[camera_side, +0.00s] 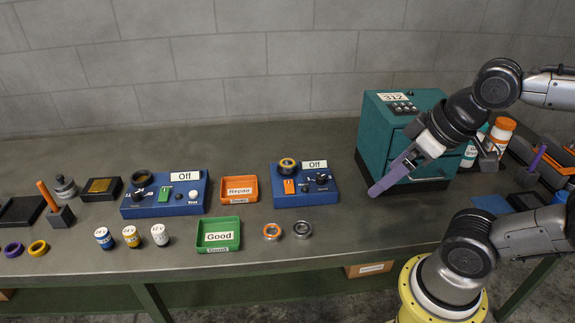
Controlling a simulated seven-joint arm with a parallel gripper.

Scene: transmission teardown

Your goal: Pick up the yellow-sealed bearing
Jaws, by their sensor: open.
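A bearing with a dark outer ring and a yellow ring (288,164) sits on the right blue test unit (305,187), above its orange switch. Another bearing with an orange-red seal (272,231) lies on the bench in front, beside a plain metal bearing (302,229). I cannot tell for sure which is the yellow-sealed one. My gripper (433,180) is open, its long purple finger pointing down-left in front of the teal machine (375,137). It is well to the right of the bearings and looks empty.
An orange Repair tray (239,200) and a green Good tray (237,235) lie left of the bearings. Another blue unit (137,206), several small jars and purple and yellow rings (38,248) are further left. Bottles and dark bins crowd the right.

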